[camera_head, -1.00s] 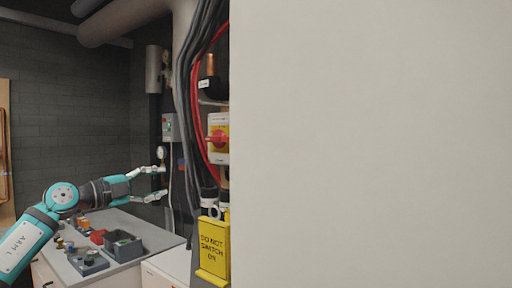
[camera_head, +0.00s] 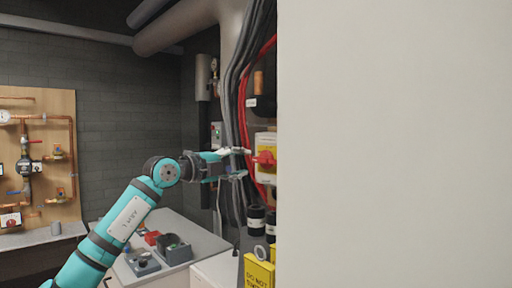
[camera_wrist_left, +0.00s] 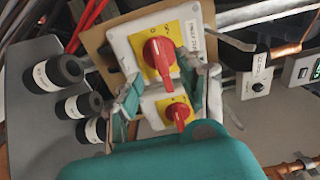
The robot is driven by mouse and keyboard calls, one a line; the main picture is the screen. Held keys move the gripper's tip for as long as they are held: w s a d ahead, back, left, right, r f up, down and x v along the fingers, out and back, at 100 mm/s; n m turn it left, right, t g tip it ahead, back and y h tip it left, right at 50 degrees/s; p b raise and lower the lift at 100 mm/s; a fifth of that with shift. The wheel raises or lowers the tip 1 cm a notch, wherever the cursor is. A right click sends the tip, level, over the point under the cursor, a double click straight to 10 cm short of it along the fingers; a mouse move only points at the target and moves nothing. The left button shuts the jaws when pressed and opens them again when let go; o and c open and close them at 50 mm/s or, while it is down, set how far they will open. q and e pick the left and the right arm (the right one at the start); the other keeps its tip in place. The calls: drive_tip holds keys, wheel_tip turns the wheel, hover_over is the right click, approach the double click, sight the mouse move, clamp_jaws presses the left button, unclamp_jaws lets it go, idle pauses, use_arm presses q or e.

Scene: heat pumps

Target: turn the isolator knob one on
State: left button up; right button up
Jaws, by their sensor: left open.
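The isolator with a red knob on a yellow plate (camera_head: 265,158) shows in the head view at the edge of the large pale panel. In the left wrist view there are two red knobs on yellow plates: a larger upper knob (camera_wrist_left: 158,53) and a lower knob (camera_wrist_left: 178,113). I cannot read which one is number one. My left gripper (camera_head: 245,163) is open, its fingertips close to the isolator from the left. In the wrist view its fingers (camera_wrist_left: 168,90) stand on either side of the knobs, with nothing gripped. Contact cannot be told. My right gripper is out of view.
A large pale panel (camera_head: 395,145) fills the right of the head view. Cables (camera_head: 238,90) run down beside the isolator. A yellow "do not switch on" sign (camera_head: 258,272) is below.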

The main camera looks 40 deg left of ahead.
sight(259, 161)
use_arm(q)
drive_tip(key=w, duration=0.1)
drive_tip(key=w+p, duration=0.1)
drive_tip(key=w, duration=0.1)
drive_tip(key=w+p, duration=0.1)
drive_tip(key=shift+w+d+r, duration=0.15)
drive_tip(key=shift+w+d, duration=0.1)
drive_tip(key=shift+w, duration=0.8)
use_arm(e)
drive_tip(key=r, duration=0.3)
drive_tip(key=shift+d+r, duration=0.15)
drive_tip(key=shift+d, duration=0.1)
use_arm(q)
drive_tip(key=shift+c, duration=0.2)
drive_tip(key=shift+f, duration=0.2)
clamp_jaws()
